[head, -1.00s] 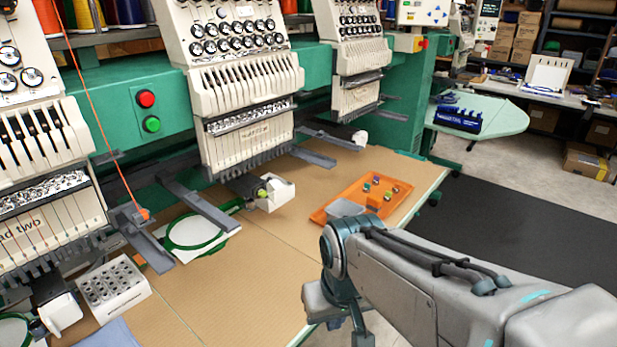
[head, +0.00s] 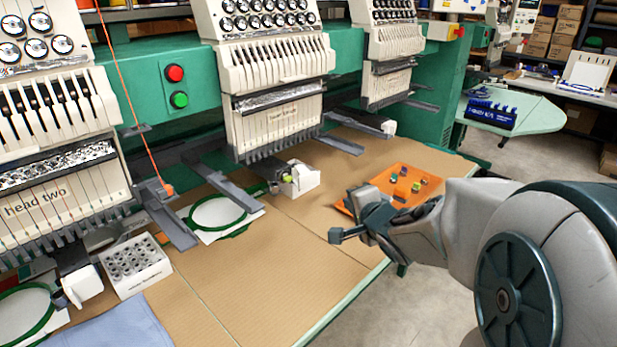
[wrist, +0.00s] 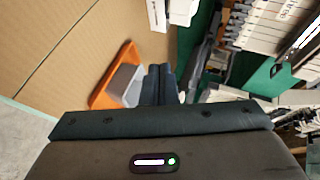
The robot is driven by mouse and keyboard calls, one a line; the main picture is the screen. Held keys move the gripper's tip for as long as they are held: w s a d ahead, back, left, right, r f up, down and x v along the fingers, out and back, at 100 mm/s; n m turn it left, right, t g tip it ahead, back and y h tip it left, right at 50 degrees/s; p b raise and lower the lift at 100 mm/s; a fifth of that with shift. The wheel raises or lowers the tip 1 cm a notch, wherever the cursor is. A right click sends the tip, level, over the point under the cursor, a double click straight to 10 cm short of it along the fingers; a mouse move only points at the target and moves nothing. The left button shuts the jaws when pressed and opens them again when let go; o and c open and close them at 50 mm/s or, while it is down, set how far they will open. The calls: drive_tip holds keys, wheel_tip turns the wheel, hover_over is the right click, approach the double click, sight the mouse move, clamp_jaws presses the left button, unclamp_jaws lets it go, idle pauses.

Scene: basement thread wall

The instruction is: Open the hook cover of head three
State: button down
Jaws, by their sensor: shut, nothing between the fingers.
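Head three (head: 275,90) is the cream embroidery head in the middle of the head view; its label is too small to read surely. Under its needles, a white box-like hook cover (head: 303,180) sits at the end of the dark lower arm, with a small yellow-green part beside it. It looks closed, though its front edge is too small to judge. My gripper (head: 370,218) is above the table's front part, right of the hook cover and apart from it, beside the orange tray. In the wrist view its dark fingers (wrist: 160,82) are together and empty.
A green hoop (head: 217,212) lies left of the cover. Dark bracket arms (head: 222,184) jut out between heads. A white bobbin box (head: 135,265) stands near head two. The table's middle is bare.

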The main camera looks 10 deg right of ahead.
drive_tip(key=a+m+y, duration=0.1)
drive_tip(key=y, duration=0.1)
drive_tip(key=b, duration=0.3)
approach(316, 179)
drive_tip(key=shift+t, duration=0.4)
drive_tip(key=w+f, duration=0.1)
drive_tip(key=w+a+f, duration=0.1)
drive_tip(key=w, duration=0.2)
drive_tip(key=shift+w+a+f, duration=0.1)
drive_tip(key=shift+a+f, duration=0.25)
drive_tip(key=shift+f, duration=0.05)
drive_tip(key=shift+w+a, duration=0.15)
drive_tip(key=shift+w, duration=0.55)
drive_tip(key=shift+r, duration=0.1)
drive_tip(key=shift+r+p, duration=0.15)
drive_tip(key=shift+p, duration=0.3)
drive_tip(key=shift+p, duration=0.4)
drive_tip(key=shift+w+d+n, duration=0.15)
drive_tip(key=shift+d+n, duration=0.1)
drive_tip(key=shift+n, duration=0.05)
drive_tip(key=shift+p, duration=0.4)
